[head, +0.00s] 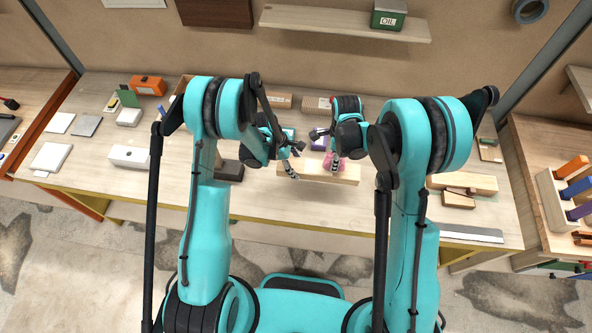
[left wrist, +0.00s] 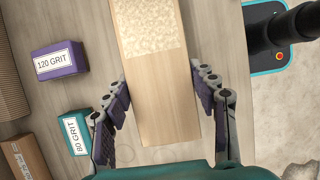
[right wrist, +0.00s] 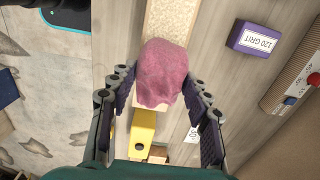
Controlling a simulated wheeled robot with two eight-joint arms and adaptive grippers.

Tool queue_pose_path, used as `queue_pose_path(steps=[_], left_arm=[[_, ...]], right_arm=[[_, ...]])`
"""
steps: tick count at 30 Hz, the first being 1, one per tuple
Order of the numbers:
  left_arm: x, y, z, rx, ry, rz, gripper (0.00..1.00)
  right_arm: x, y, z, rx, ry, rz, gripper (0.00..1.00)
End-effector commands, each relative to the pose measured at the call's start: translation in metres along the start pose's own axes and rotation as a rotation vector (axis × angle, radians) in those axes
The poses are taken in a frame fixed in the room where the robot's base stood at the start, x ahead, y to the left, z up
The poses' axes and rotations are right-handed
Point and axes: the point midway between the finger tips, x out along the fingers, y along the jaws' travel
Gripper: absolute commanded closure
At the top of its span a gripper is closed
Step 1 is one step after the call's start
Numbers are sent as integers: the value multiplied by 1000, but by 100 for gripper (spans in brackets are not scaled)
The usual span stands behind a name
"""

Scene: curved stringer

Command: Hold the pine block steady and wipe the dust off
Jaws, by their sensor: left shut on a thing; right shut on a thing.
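The pine block (head: 312,179) is a long pale plank on the bench, at the middle front. In the left wrist view (left wrist: 168,115) its near part is bare and a pale speckled dust layer (left wrist: 148,28) covers the part beyond. My left gripper (left wrist: 160,82) is shut across the bare end, a finger along each side. My right gripper (right wrist: 160,82) is shut on a crumpled pink cloth (right wrist: 163,70), which lies over the other end of the block. Speckled dust (right wrist: 172,22) shows beyond the cloth. The surface under the cloth is hidden.
A purple 120 GRIT block (left wrist: 60,62) and a teal 80 GRIT block (left wrist: 75,133) stand behind the pine block. A yellow thing (right wrist: 143,132) lies beyond its cloth end. Wood pieces (head: 462,183) are at right, and a white box (head: 129,156) at left.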

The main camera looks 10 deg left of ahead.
Motion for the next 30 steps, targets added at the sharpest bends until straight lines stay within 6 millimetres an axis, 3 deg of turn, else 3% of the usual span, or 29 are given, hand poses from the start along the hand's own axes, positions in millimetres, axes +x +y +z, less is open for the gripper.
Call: queue_pose_path(steps=[13, 30], left_arm=[[-3, 0, 1, 0, -1, 0, 97], [28, 0, -12, 0, -1, 0, 97]], right_arm=[[0, 0, 0, 0, 0, 0, 75], [0, 0, 0, 0, 0, 0, 75]])
